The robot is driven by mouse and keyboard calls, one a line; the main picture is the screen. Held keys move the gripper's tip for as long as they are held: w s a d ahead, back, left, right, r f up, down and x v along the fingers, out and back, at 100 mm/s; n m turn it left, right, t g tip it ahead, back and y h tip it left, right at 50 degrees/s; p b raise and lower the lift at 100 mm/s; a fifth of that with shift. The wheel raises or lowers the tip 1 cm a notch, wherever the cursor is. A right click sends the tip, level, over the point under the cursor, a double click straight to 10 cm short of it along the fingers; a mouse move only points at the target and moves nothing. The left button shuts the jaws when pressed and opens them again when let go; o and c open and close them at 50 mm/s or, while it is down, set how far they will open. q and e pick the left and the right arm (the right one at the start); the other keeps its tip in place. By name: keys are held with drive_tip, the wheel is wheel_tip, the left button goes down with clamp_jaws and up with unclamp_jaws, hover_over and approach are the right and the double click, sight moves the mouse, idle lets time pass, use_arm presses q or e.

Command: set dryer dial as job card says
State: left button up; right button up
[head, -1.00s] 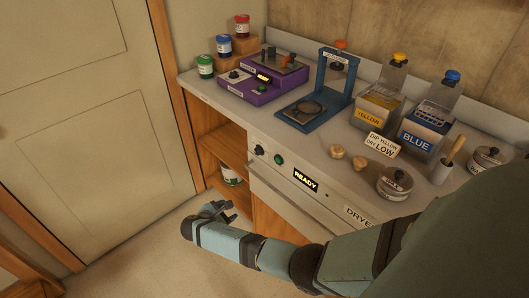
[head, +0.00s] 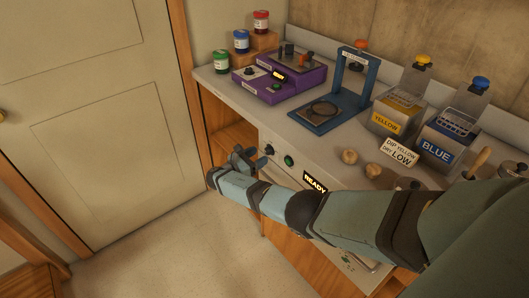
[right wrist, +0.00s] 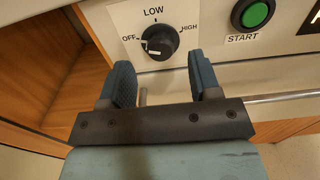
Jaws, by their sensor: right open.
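The dryer dial (right wrist: 160,42) is a black knob on the white panel, marked OFF, LOW and HIGH. Its pale pointer mark is on the left, towards OFF. The dial also shows in the head view (head: 268,150). The job card (head: 399,152) on the counter reads "DIP YELLOW DRY LOW". My right gripper (right wrist: 163,78) is open and empty, its two fingers either side of the space below the dial, apart from it. In the head view my right gripper (head: 245,158) is just left of the dial. My left gripper is in neither view.
A green START button (right wrist: 254,14) is right of the dial. The display (head: 315,183) reads READY. A handle bar (right wrist: 280,97) runs below the panel. An open wooden shelf (head: 230,142) is to the left. Yellow (head: 397,113) and blue (head: 447,138) dip tanks stand on the counter.

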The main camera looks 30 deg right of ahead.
sight(266, 151)
drive_tip(key=shift+w+d, duration=0.15)
drive_tip(key=shift+d, duration=1.7)
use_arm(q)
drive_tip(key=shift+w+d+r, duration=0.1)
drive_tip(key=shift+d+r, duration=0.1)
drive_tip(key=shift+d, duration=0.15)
use_arm(e)
drive_tip(key=c, duration=0.9)
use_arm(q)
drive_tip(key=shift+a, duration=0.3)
